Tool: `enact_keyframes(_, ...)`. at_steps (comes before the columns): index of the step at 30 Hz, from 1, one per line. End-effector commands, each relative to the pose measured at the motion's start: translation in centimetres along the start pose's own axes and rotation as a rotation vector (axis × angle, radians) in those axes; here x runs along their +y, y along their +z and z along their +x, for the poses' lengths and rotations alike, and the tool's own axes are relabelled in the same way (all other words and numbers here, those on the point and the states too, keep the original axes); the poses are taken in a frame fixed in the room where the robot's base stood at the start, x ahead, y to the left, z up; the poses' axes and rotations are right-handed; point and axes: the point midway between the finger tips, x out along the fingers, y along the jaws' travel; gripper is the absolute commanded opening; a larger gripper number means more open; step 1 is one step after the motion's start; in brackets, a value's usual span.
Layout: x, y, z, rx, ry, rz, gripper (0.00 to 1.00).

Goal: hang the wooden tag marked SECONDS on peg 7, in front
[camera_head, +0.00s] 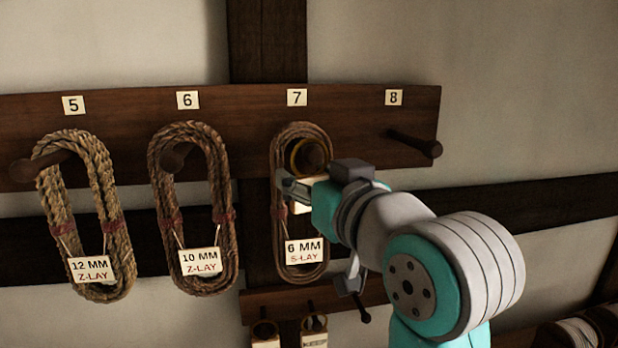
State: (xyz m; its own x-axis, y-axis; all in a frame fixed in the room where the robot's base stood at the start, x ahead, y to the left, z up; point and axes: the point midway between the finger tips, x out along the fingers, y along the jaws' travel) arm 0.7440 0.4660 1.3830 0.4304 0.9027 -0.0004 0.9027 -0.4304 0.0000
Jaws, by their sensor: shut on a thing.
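Peg 7 (314,153) sticks out under the number 7 plate, and a coil of thin rope (277,234) tagged 6 MM S-LAY hangs on it. My gripper (290,190) is at this coil, just below the peg, and is shut on a tag. Only a small pale part of the held wooden tag (302,209) shows under the jaws; its lettering is hidden. A tan ring loop (294,158), apparently the tag's, appears around the peg's end in the picture. I cannot tell whether it is over the peg or just in front of it.
Rope coils hang on peg 5 (106,215) and peg 6 (160,225). Peg 8 (415,143) is bare, right of my gripper. A lower rail (262,302) holds small looped tags, one reading KEEP (314,341). Spools (572,335) stand at lower right.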

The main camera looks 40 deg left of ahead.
Motion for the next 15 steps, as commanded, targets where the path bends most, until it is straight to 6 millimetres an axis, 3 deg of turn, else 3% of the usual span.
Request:
enact_keyframes(7,0.0,-0.01,-0.01,0.0,0.0,0.0,0.31)
enact_keyframes(8,0.0,-0.01,-0.01,0.0,0.0,0.0,0.6)
enact_keyframes(11,-0.01,-0.01,-0.01,0.0,0.0,0.0,0.84)
enact_keyframes(15,-0.01,-0.02,-0.01,0.0,0.0,0.0,0.84)
